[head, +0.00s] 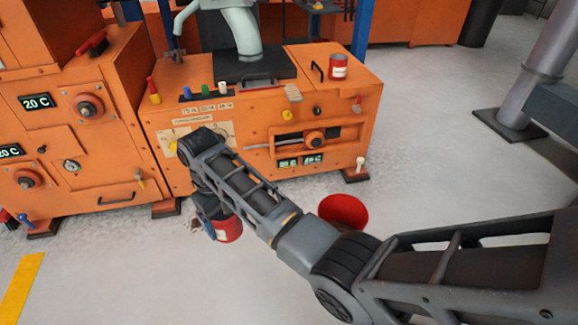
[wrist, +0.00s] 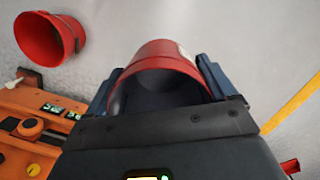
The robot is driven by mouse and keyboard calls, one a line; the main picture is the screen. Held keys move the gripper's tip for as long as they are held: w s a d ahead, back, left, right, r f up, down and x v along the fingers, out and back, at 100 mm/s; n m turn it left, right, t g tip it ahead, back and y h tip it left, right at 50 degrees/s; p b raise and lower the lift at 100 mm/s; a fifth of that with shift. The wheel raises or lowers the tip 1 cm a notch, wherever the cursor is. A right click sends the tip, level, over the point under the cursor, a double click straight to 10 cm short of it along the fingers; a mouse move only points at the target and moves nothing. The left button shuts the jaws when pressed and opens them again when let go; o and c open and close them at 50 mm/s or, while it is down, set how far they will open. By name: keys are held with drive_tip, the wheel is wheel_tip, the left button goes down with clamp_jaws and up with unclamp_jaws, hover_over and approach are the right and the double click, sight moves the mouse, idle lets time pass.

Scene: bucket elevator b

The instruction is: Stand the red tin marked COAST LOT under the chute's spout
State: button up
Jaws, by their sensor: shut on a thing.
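My gripper (head: 213,228) is low in front of the orange machine and shut on a red tin (head: 229,230) with a pale label. In the wrist view the red tin (wrist: 165,57) sits between the two blue fingers (wrist: 160,85), with its hollow inside facing the camera. The label's words cannot be read. Another red tin (head: 339,67) with a white label stands on the machine's top at the right.
An open red bucket (head: 343,210) is on the floor right of my gripper; it also shows in the wrist view (wrist: 48,40). The orange machine (head: 260,130) has knobs and levers on its front. A grey post (head: 540,60) stands at right.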

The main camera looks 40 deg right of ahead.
drive_tip(key=s+r+p, duration=0.9)
drive_tip(key=r+p, duration=0.5)
drive_tip(key=p, duration=0.3)
drive_tip(key=shift+s+r+p, duration=0.2)
drive_tip(key=shift+s+p, duration=0.05)
drive_tip(key=shift+p, duration=0.05)
